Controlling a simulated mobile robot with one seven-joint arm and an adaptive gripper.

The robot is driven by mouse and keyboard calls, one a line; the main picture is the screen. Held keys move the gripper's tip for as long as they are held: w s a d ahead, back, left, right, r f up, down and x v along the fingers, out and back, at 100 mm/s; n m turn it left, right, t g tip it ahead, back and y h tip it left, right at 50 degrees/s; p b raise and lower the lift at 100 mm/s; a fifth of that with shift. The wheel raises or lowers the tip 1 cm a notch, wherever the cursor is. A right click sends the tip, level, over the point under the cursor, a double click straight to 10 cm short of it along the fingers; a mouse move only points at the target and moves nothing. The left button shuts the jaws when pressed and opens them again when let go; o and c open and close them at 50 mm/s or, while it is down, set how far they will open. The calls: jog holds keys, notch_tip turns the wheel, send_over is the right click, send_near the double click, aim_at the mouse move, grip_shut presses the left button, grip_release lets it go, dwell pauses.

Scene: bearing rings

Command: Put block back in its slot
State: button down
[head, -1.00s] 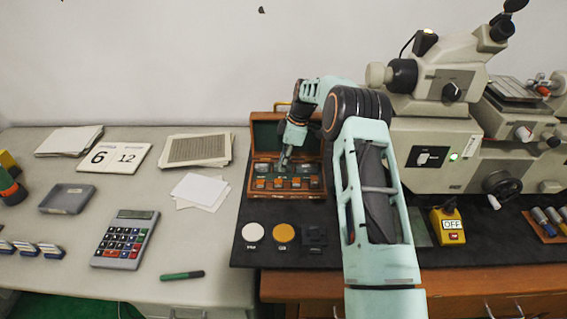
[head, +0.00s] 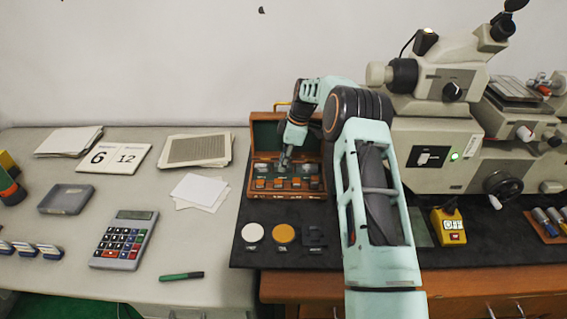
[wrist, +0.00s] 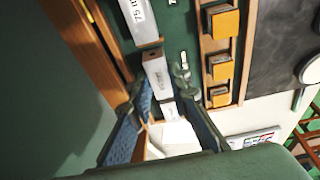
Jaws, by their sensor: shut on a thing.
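The wooden case (head: 290,194) stands open on the dark mat, with a green lining and a raised lid (head: 267,135). My gripper (head: 285,162) points down into its back row. In the wrist view my gripper (wrist: 162,86) has its blue-padded fingers on either side of a grey labelled block (wrist: 156,72) and is shut on it. The block is in line with the row, at or just above its slot; its lower end is hidden, so I cannot tell how deep it sits. A larger grey block (wrist: 139,18) and a smaller one (wrist: 168,109) lie on either side.
Orange-topped pieces (wrist: 221,67) line the case's front row. A white disc (head: 253,232), an orange disc (head: 283,233) and a black square piece (head: 314,236) lie in front. The microscope-like machine (head: 430,150) stands to the right. Papers (head: 200,190) and a calculator (head: 125,240) lie left.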

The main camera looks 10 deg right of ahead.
jog(key=shift+f, duration=0.3)
dwell(0.5)
jog(key=c, duration=1.7)
grip_release()
jog(key=shift+c, duration=0.2)
jog(key=shift+r, duration=0.1)
jog(key=shift+w+a+r+p+v, duration=0.1)
jog(key=shift+a+p+v, duration=0.35)
jog(key=shift+v, duration=0.85)
jog(key=shift+w+a+r+p+v, duration=0.15)
jog(key=shift+p+v, duration=0.45)
jog(key=shift+v, duration=0.7)
jog(key=shift+a+f+p+v, duration=0.1)
jog(key=shift+a+p+v, duration=0.3)
jog(key=shift+v, duration=0.9)
jog(key=shift+d+r, duration=0.1)
jog(key=shift+r, duration=0.15)
